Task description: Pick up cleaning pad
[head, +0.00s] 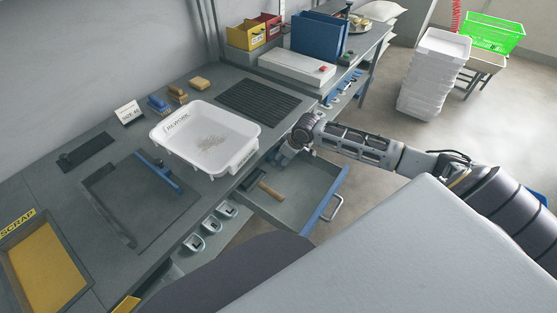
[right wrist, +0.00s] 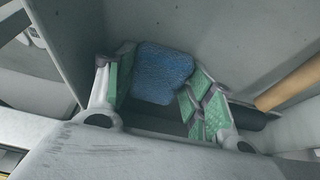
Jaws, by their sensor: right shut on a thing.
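The cleaning pad (right wrist: 162,72) is a blue, rough-textured block in the right wrist view, between the green-padded fingers of my right gripper (right wrist: 160,95). The fingers are shut on its sides, and the grey drawer walls are close around it. My left gripper is not in view.
A wooden-handled tool (head: 270,189) lies in the drawer beside my gripper; its handle also shows in the right wrist view (right wrist: 288,86). A white rework bin (head: 240,160) stands on the bench above.

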